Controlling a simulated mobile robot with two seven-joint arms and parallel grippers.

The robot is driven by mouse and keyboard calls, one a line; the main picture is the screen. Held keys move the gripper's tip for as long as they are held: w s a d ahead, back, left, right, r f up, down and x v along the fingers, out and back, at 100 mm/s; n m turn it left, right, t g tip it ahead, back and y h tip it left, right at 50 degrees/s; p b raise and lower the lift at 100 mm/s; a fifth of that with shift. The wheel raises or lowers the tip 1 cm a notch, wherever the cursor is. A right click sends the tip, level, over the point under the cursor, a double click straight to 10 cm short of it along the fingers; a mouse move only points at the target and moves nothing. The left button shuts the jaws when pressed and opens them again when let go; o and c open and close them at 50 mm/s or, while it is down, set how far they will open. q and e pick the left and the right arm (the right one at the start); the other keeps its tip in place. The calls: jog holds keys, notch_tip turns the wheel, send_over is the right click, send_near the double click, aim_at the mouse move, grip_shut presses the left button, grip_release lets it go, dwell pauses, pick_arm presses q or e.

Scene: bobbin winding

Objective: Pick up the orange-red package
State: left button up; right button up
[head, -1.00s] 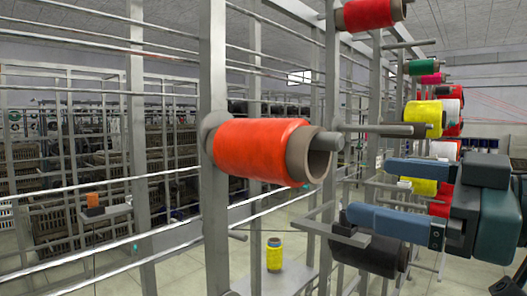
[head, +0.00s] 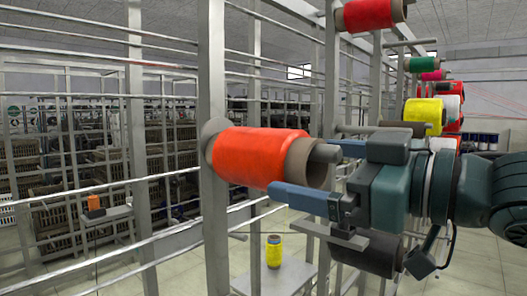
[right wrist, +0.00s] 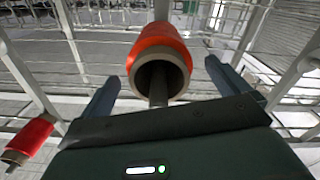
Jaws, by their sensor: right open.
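The orange-red package (head: 258,158) is a large bobbin on a grey-brown tube, held on a horizontal peg that juts from a rack post. In the right wrist view the package (right wrist: 159,45) shows end-on, with its hollow tube and the peg inside it. My right gripper (head: 305,172) is open, and its blue fingers reach toward the tube's open end. In the right wrist view the fingers (right wrist: 158,82) stand to either side of the tube end, with gaps on both sides. My left gripper is not in view.
Another red bobbin (head: 368,14) hangs above, and a dark bobbin (head: 368,252) sits below my gripper. A yellow bobbin (head: 425,115) is on the rack behind. A rack post (head: 213,150) stands left of the package. A small yellow spool (head: 274,252) stands on a low shelf.

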aim_at(255, 158)
jog(key=shift+x, duration=1.55)
jog(key=shift+r, duration=0.1)
jog(key=shift+c, duration=0.2)
jog(key=c, duration=1.1)
